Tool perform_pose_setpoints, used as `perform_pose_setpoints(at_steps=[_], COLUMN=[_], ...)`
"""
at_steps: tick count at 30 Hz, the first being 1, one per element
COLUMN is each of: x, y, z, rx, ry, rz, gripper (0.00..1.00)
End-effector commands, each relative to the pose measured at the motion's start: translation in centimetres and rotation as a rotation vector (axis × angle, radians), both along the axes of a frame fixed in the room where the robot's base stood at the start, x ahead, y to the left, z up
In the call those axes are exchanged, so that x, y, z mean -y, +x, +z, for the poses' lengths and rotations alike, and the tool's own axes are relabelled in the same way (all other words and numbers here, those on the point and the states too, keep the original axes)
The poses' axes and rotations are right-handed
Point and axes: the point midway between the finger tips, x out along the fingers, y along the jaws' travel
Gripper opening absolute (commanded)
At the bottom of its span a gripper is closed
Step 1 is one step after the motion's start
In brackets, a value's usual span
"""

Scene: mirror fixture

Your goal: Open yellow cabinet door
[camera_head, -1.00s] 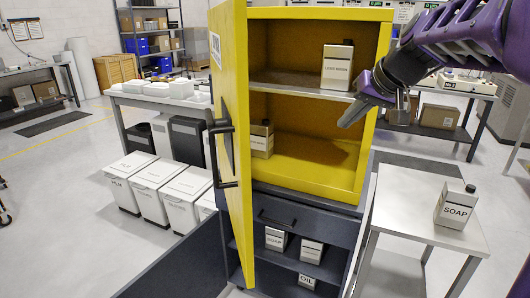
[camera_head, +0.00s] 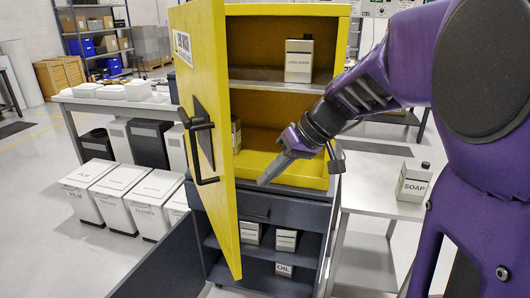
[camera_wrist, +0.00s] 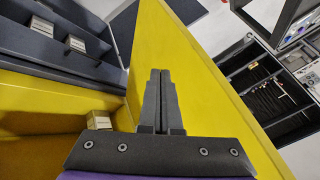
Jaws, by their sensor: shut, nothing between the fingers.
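The yellow cabinet (camera_head: 286,100) stands with its yellow door (camera_head: 222,200) swung out on the left side, so the shelves inside show. The door's dark handle (camera_head: 198,150) is on its outer face, turned to the left. My gripper (camera_head: 264,182) is shut and empty, in front of the cabinet opening and to the right of the door's inner side. In the wrist view, my gripper (camera_wrist: 160,74) shows with its fingers together before the door's yellow panel (camera_wrist: 185,60). I cannot tell whether the fingertips touch the door.
A labelled container (camera_head: 299,60) stands on the cabinet shelf. Below is a dark cabinet with its own door (camera_head: 165,258) open and several boxes inside. White bins (camera_head: 88,185) stand at the left. A small table (camera_head: 370,187) with a soap bottle (camera_head: 414,182) is at the right.

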Motion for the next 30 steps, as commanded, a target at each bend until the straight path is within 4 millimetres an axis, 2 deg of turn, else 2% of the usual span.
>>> perform_pose_setpoints(at_steps=[3,6,12,30], x=[-1.5,-3.1,-4.7,-5.6], y=[0.4,-0.2,-0.8,-1.0], z=[-2.1,-1.7,-1.8,-1.8], rx=[-0.003,0.001,0.001,0.001], ry=[-0.001,0.001,0.000,0.000], rz=[0.002,0.003,-0.001,-0.001], gripper=[0.00,0.00,0.00,0.00])
